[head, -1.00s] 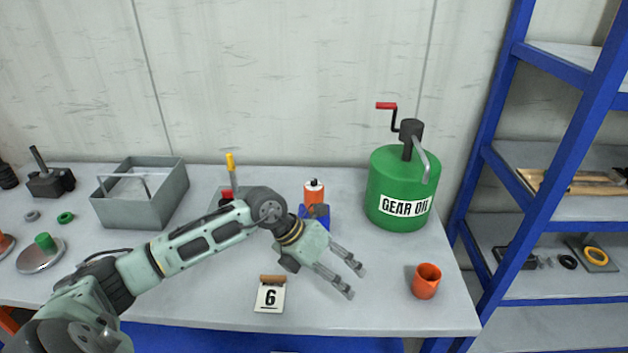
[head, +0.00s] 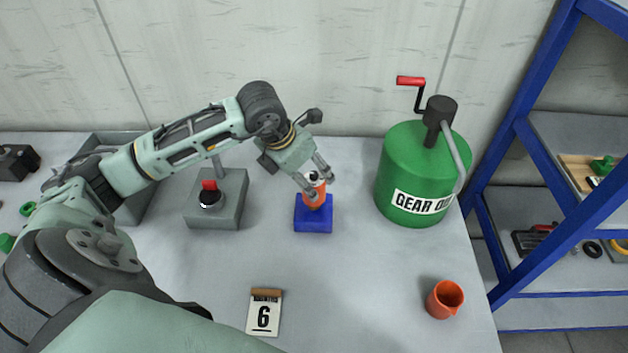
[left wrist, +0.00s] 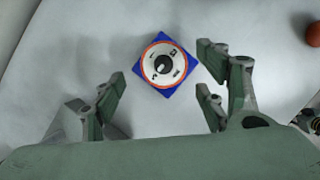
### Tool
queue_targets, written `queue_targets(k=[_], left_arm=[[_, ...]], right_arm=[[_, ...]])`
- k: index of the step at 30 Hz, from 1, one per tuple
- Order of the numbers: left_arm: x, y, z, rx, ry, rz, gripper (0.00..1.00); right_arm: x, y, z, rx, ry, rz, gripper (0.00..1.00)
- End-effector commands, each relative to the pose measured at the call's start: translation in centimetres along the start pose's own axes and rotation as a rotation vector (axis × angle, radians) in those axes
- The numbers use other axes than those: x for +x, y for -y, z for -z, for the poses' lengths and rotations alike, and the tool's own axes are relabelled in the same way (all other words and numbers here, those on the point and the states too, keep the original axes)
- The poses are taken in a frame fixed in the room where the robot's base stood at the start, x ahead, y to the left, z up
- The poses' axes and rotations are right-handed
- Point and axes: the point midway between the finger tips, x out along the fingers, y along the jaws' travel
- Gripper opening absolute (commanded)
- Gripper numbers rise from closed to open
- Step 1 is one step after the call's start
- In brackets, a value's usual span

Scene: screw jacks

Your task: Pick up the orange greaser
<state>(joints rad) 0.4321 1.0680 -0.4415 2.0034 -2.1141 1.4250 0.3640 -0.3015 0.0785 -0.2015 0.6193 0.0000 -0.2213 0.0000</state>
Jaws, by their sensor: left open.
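The orange greaser (head: 314,192), a short orange cylinder with a white top, stands on a blue block (head: 313,222) on the table. My left gripper (head: 322,186) is open, with its fingers beside and above the greaser's top in the head view and partly covering it. In the left wrist view the greaser (left wrist: 163,66) is seen from above, a white dial-like face with an orange rim on the blue block. There it lies between and a little ahead of the open fingers (left wrist: 160,85); no contact is clear. My right gripper is not in view.
A green gear oil can (head: 412,175) stands right of the greaser. A grey block with a red-and-black knob (head: 210,196) stands left. A blue shelf (head: 540,180) stands at the right.

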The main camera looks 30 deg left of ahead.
Motion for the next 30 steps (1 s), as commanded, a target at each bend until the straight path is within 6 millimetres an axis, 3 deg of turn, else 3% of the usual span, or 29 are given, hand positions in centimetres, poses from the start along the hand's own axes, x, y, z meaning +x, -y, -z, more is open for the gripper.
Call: queue_targets(k=[10,13,22,30], left_arm=[[4.1,0.3,0.1,-0.001,-0.004,0.005,0.66],[5.7,0.2,0.1,-0.003,-0.002,0.004,0.66],[6.6,0.1,0.1,0.001,0.0,0.002,0.66],[6.6,0.1,0.1,0.001,0.0,0.002,0.44]], right_arm=[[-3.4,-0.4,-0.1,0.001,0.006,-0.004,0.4],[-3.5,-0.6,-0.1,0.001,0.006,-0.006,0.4],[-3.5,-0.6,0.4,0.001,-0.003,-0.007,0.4],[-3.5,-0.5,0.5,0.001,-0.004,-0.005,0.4]])
